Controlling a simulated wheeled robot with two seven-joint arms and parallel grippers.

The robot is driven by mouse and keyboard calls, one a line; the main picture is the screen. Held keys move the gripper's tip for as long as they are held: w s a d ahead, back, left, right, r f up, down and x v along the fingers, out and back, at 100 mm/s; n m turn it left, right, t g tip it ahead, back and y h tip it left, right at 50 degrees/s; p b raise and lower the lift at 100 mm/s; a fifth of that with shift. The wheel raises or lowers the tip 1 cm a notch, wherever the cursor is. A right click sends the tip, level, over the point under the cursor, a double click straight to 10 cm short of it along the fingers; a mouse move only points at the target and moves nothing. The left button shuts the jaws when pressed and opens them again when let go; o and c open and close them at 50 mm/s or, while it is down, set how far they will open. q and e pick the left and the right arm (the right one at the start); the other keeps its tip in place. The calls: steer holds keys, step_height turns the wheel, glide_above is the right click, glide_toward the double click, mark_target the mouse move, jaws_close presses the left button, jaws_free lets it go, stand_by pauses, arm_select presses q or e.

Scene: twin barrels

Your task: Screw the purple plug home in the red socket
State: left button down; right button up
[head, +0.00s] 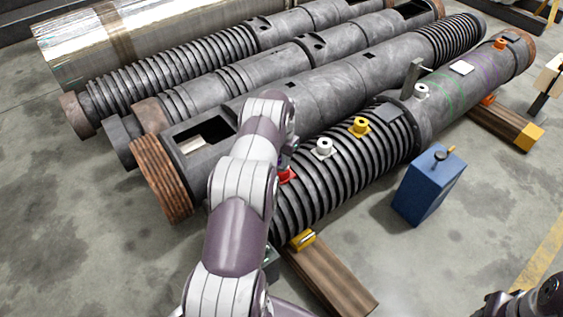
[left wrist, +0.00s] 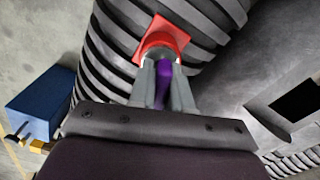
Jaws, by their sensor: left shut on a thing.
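The red socket (head: 287,176) stands on the ribbed near end of the front barrel, partly hidden by my left arm in the head view. In the left wrist view the red socket (left wrist: 165,38) is just beyond my left fingertips. My left gripper (left wrist: 161,72) is shut on the purple plug (left wrist: 163,86), which lies between its fingers and lines up with the socket. The plug's far end is hidden at the socket's mouth, so I cannot tell how deep it sits. A dark part of my right arm shows at the head view's lower right corner; its jaws are unclear.
White (head: 324,147) and yellow (head: 360,126) sockets stand farther along the same barrel. A blue box (head: 428,186) stands on the floor to the right. A wooden beam (head: 330,279) lies under the barrel. More barrels lie behind; floor at right is mostly clear.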

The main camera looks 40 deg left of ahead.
arm_select(q)
steer(key=m, duration=0.4)
steer(key=shift+m, duration=0.3)
steer(key=c, duration=1)
jaws_free()
step_height(320, 180, up, 7)
steer(key=p, duration=0.5)
steer(key=shift+r, duration=0.15)
